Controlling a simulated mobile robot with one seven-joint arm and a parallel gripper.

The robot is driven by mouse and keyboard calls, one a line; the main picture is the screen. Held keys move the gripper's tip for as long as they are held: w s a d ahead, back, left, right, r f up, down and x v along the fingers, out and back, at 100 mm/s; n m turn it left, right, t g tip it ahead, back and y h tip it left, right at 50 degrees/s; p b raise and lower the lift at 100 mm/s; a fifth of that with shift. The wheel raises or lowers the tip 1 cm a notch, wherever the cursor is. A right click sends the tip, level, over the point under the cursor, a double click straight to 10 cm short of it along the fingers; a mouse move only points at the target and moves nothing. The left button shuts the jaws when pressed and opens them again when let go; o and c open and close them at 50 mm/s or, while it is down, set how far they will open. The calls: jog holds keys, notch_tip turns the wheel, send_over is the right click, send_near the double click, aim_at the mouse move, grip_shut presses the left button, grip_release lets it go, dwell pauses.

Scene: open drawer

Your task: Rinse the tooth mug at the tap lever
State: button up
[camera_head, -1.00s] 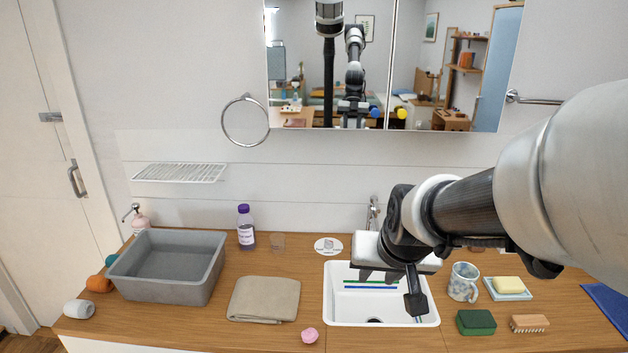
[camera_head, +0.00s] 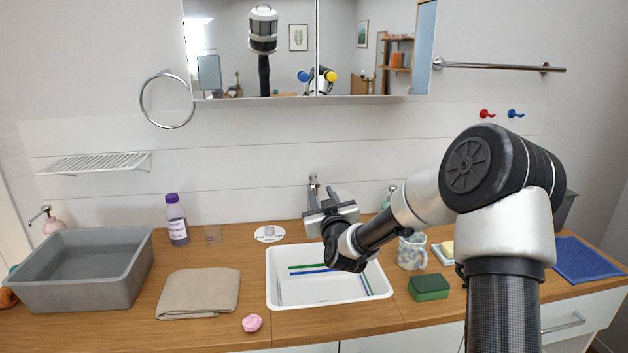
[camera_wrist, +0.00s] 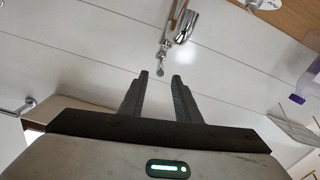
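The chrome tap (camera_head: 313,186) rises behind the white basin (camera_head: 275,288). It also shows in the wrist view (camera_wrist: 183,32), beyond my fingertips. I cannot make out clearly which part is its lever. My gripper (camera_head: 319,194) is raised over the back of the basin, its fingers toward the tap. In the wrist view my gripper (camera_wrist: 161,76) is open and empty, with a clear gap between the fingers.
A pink lump (camera_head: 252,323) lies in front. A green sponge (camera_head: 429,287) and yellow soap (camera_head: 447,248) are near the mug.

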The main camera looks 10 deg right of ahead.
aim_at(313, 176)
jog(key=w, duration=1.3)
jog(key=shift+w+a, duration=0.15)
jog(key=shift+w, duration=0.1)
grip_shut()
